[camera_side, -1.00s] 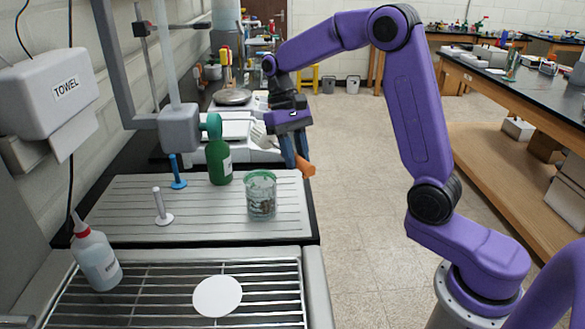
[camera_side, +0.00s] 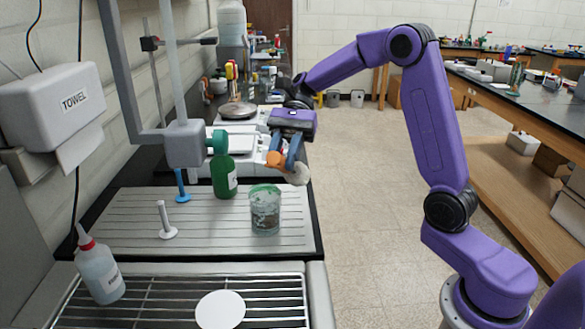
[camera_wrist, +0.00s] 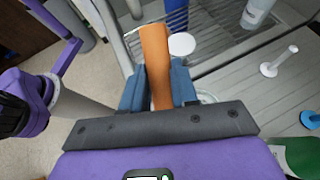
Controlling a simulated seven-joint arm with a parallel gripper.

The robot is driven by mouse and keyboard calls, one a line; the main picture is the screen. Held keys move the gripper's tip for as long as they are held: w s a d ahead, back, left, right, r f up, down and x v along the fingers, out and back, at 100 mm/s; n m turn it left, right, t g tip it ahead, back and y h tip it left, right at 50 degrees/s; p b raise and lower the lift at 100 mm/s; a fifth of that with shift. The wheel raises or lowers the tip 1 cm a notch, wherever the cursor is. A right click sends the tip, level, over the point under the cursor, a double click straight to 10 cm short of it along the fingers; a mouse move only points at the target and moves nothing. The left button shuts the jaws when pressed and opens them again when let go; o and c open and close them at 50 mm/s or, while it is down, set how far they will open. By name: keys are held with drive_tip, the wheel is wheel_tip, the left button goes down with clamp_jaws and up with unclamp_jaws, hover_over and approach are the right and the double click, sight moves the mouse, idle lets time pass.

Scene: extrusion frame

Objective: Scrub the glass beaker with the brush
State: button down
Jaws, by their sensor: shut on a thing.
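The glass beaker (camera_side: 265,212) stands upright on the grey ribbed drainboard, with a green rim and dark smudges on its wall. My gripper (camera_side: 286,158) is shut on the brush, above and slightly behind the beaker in the side view, apart from it. The brush has an orange handle (camera_side: 274,159) and a pale head (camera_side: 299,175) hanging lower right, past the drainboard's right edge. In the wrist view the orange handle (camera_wrist: 155,62) stands between my blue fingers. There the beaker (camera_wrist: 208,98) is mostly hidden behind my gripper.
A green bottle (camera_side: 223,175) stands left behind the beaker. A white peg (camera_side: 165,221) and a blue peg (camera_side: 182,186) stand further left. A wire rack (camera_side: 150,312) with a white disc (camera_side: 220,309) and wash bottle (camera_side: 98,268) lies in front. A grey stand arm (camera_side: 185,143) overhangs the left.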

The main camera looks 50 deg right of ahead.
drive_tip(key=shift+w+r+m+t+y, duration=2.2)
drive_tip(key=shift+r+m+t+y, duration=1.8)
drive_tip(key=shift+r+t+y, duration=1.75)
wheel_tip(320, 180, down, 7)
drive_tip(key=shift+d+f+h, duration=0.2)
drive_tip(key=shift+h, duration=0.25)
drive_tip(key=shift+w+a, duration=0.1)
